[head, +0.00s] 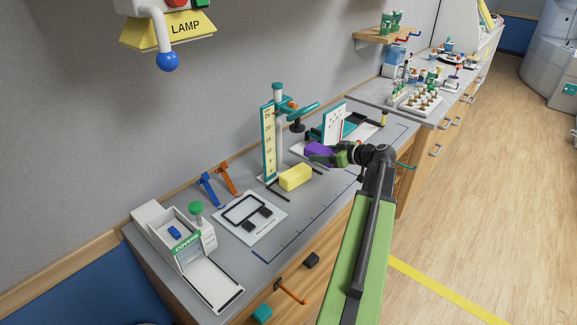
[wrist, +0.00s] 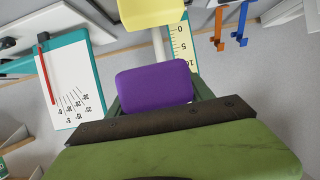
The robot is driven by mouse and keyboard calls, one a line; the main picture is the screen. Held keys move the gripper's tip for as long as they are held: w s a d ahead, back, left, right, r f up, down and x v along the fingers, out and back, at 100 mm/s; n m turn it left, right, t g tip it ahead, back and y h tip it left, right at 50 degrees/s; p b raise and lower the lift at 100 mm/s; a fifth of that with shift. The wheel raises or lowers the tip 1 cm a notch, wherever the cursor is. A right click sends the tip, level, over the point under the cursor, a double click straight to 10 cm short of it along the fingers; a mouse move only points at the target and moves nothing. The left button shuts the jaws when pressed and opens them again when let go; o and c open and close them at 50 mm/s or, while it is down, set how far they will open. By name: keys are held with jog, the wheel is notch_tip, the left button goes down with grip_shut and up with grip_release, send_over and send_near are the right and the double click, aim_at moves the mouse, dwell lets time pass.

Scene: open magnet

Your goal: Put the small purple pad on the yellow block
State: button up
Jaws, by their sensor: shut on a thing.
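The small purple pad (head: 318,148) is held in my gripper (head: 336,156) above the bench, behind and to the right of the yellow block (head: 296,177). My gripper is shut on the pad. The yellow block lies on the bench by the foot of the height gauge, apart from the pad. In the wrist view the purple pad (wrist: 154,87) sticks out past the dark edge of my gripper (wrist: 160,118), and the yellow block (wrist: 150,12) is at the top edge, partly cut off. The pad's near end is hidden by the gripper.
A teal height gauge (head: 268,140) stands just behind the block. A white dial board (head: 334,123) stands behind my gripper. The bench front is mostly clear.

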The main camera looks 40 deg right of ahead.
jog(key=b, duration=0.7)
send_over(296, 171)
jog(key=f, duration=0.7)
jog(key=shift+w, duration=0.25)
notch_tip(296, 171, down, 4)
jog(key=b, duration=0.4)
jog(key=shift+s+f, duration=0.1)
jog(key=shift+f, duration=0.1)
jog(key=shift+r, duration=0.25)
jog(key=shift+f, duration=0.25)
jog(key=o, duration=1.3)
jog(key=shift+r, duration=0.1)
